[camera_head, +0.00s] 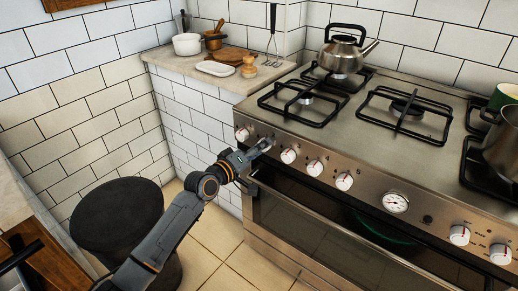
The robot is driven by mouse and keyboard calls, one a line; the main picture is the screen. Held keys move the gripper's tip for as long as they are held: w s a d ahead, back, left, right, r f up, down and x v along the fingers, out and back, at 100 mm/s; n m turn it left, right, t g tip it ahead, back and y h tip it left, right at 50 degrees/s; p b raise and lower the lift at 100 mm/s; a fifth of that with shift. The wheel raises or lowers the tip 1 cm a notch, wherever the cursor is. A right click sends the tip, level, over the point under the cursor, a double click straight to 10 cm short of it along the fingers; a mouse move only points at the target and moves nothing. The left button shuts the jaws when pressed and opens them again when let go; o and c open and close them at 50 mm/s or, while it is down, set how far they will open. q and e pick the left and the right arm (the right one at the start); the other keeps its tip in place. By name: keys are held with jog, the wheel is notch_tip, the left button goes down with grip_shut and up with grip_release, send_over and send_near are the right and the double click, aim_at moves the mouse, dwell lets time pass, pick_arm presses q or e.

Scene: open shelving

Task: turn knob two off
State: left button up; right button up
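The stove's front panel (370,188) carries a row of white knobs with red marks. The leftmost knob (242,134) stands just left of my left gripper (262,147). My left gripper reaches the panel at the second knob position, and its fingers largely hide what is there. I cannot tell whether the fingers are open or shut on a knob. To the right are a third knob (288,156), a fourth knob (315,168) and a fifth knob (344,181). My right gripper is not in view.
A round dial (396,202) and two more knobs, one of them here (459,235), sit farther right. The oven handle (330,220) runs below the panel. A kettle (343,50) and pots stand on the stove. A dark round stool (117,214) stands left of my arm.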

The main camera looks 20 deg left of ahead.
pick_arm(q)
jog(key=shift+r, duration=0.1)
jog(key=v, duration=1.2)
